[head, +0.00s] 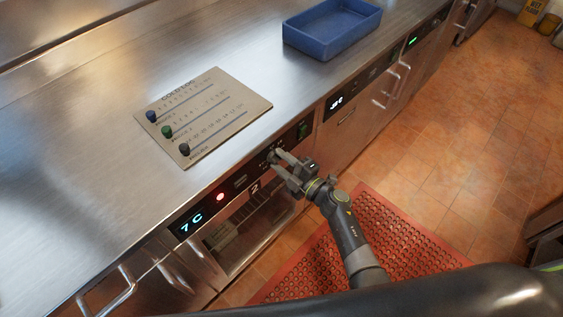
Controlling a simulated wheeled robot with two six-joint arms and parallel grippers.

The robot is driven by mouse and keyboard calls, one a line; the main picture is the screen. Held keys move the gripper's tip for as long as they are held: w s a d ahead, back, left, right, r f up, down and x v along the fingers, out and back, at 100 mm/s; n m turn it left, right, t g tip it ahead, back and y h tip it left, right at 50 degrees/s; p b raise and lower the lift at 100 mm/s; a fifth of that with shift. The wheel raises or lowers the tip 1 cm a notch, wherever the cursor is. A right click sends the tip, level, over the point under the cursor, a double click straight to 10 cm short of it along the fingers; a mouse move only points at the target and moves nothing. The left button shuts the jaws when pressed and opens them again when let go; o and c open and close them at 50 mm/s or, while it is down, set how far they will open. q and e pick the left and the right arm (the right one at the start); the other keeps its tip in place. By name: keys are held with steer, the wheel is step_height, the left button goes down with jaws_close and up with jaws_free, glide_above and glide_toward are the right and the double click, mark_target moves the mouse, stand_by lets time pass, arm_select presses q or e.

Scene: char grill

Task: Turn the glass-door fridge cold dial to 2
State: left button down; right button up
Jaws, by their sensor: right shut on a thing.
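The glass-door fridge (238,236) is built in under the steel counter, with shelves seen through its glass. Its dark control strip has a lit display (192,222) reading "7 C", a round red light (220,197) and small marks near the dial. A pale "2" shows below the strip. My right gripper (273,158) reaches the strip from the lower right and is shut on the cold dial. The fingers hide most of the dial, so its setting cannot be read. My left gripper is not in view.
A cardboard-coloured board (222,108) with blue, green and black knobs lies on the counter. A blue tray (331,27) stands further back. A green switch (303,130) is right of the gripper. Door handles stick out along the front. A red perforated mat (400,240) covers the floor.

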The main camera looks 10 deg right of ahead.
steer(key=shift+f+n+b, duration=0.15)
steer(key=shift+n+b, duration=4.55)
steer(key=shift+n, duration=6.4)
steer(key=o, duration=1)
steer(key=b+v, duration=0.2)
steer(key=v, duration=1.5)
steer(key=shift+s+d+b, duration=0.15)
steer(key=shift+d+b, duration=0.05)
steer(key=shift+b, duration=0.15)
